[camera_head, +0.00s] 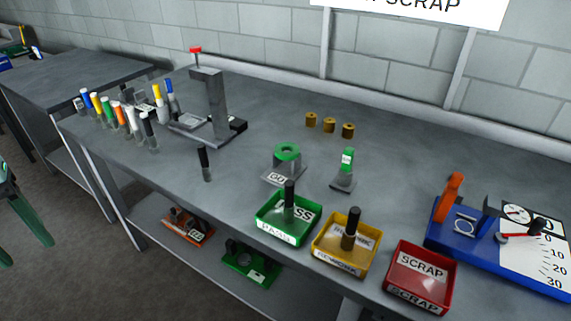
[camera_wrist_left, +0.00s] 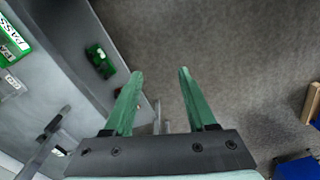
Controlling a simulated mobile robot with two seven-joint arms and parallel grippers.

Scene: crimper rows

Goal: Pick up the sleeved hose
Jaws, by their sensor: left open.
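A short black hose (camera_head: 205,164) stands upright on the bench, left of centre, in front of the grey press. Another black hose stands in the green PASS bin (camera_head: 262,226). A third hose (camera_head: 351,228), with a brass-coloured sleeve around its lower part, stands in the yellow REWORK bin (camera_head: 330,260). I cannot tell whether the first two carry sleeves. My left gripper (camera_head: 27,250) is at the left edge, away from the bench top and all the hoses. In the left wrist view its green fingers (camera_wrist_left: 160,75) are apart and empty above the floor. My right gripper is not in view.
Several coloured hoses (camera_head: 117,116) stand at the bench's left end, beside the press (camera_head: 210,105). Three brass sleeves (camera_head: 329,125) stand at the back. A red SCRAP bin (camera_head: 421,280) and blue gauge (camera_head: 500,255) are right. The lower shelf holds fixtures (camera_head: 250,264).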

